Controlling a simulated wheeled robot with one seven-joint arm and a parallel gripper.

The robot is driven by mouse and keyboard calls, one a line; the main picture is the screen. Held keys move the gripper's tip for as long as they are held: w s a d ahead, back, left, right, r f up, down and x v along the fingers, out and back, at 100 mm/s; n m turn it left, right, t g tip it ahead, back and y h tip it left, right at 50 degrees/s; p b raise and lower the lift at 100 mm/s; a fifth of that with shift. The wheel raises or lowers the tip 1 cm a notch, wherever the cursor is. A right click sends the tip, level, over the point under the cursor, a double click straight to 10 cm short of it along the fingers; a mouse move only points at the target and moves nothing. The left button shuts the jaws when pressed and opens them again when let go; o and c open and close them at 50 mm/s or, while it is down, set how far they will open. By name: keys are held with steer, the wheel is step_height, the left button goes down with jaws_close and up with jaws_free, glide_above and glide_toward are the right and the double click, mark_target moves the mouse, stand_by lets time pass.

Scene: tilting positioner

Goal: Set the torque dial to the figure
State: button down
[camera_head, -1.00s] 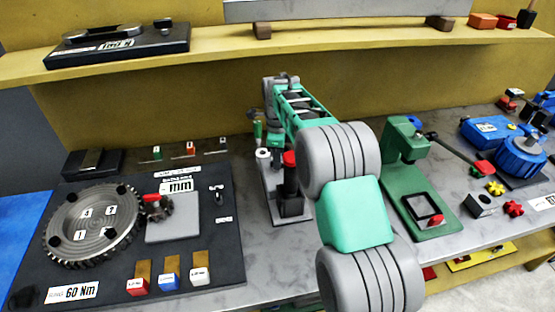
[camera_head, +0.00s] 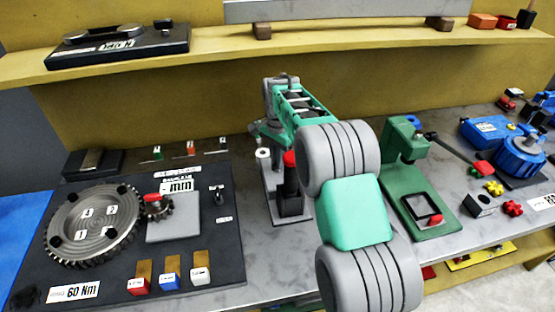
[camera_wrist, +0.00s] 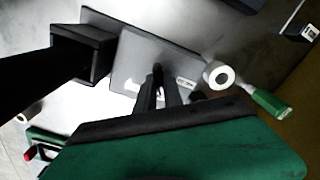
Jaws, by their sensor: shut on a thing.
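A stand with a grey base plate (camera_head: 290,212), a black column and a red top (camera_head: 289,158) is at the middle of the bench. The plate (camera_wrist: 135,60) also shows in the wrist view, with a small unreadable label near my fingers. My gripper (camera_wrist: 158,80) points at this plate, its dark fingers close together on a small dark thing I cannot make out. In the head view my arm mostly hides it. A card (camera_head: 73,292) reads "60 Nm". I cannot pick out a torque dial or its setting for certain.
A white ring (camera_wrist: 218,75) and a green-handled tool (camera_wrist: 268,103) lie close beside the plate. The black column (camera_wrist: 85,45) stands close on the other side. A geared board (camera_head: 215,255) is at left, a green press (camera_head: 405,150) at right. A shelf (camera_head: 215,45) runs behind.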

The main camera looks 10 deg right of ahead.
steer(key=n, duration=0.5)
steer(key=shift+n, duration=0.3)
steer(key=n, duration=0.5)
stand_by(0.4)
steer(key=c, duration=1.5)
jaws_free()
steer(key=shift+o, duration=0.2)
step_height(320, 180, up, 8)
steer(key=shift+f+b, duration=0.1)
steer(key=shift+b, duration=0.4)
